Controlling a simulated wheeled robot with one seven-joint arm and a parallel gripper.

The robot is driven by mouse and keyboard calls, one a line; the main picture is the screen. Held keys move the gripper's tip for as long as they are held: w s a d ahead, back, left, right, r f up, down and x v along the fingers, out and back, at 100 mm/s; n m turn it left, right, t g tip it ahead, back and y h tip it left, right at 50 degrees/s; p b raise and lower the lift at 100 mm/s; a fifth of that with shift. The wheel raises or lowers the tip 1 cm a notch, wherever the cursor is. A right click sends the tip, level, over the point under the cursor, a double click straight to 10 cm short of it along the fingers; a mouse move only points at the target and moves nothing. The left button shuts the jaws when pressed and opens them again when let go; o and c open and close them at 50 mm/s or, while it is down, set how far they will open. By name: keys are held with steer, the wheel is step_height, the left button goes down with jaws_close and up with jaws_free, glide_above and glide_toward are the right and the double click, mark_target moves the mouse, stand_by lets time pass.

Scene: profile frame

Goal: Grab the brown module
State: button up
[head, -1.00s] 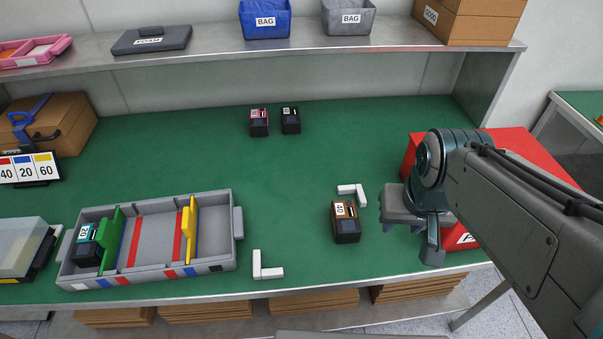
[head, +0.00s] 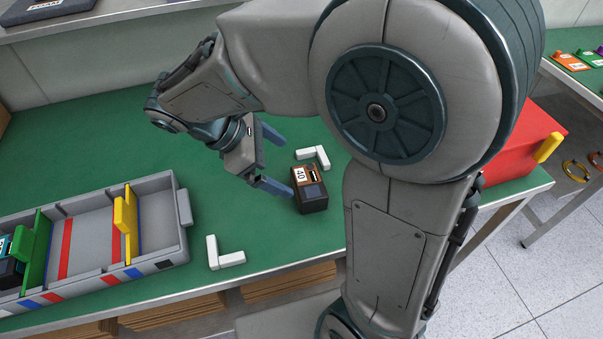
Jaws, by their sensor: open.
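The brown module (head: 309,190), a dark block with a brown top and a white label reading 40, stands on the green table right of centre in the head view. My gripper (head: 281,161) is open and empty, just left of and behind the module, with its fingers pointing right. The near fingertip appears close to the module's left side; I cannot tell whether they touch. The far finger shows beyond it, left of a white corner bracket.
White corner brackets (head: 224,254) (head: 314,156) lie on the table around the module. A grey tray (head: 90,217) with green and yellow dividers stands at left. A red box (head: 520,145) with a yellow handle is at right, partly behind my arm.

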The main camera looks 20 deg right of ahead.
mark_target(307, 181)
steer(key=shift+n+h, duration=0.5)
steer(key=shift+n, duration=0.3)
steer(key=x, duration=0.2)
steer(key=b+x, duration=0.1)
steer(key=x, duration=0.2)
steer(key=w+a+f+x, duration=0.1)
steer(key=x, duration=0.2)
steer(key=shift+d+f+b, duration=0.1)
steer(key=shift+b, duration=0.3)
steer(key=x, duration=0.2)
steer(key=b+x, duration=0.1)
steer(key=x, duration=0.1)
steer(key=shift+w+a+f, duration=0.25)
steer(key=shift+f, duration=0.1)
steer(key=shift+d+f, duration=0.3)
steer(key=shift+d, duration=0.1)
steer(key=c, duration=0.8)
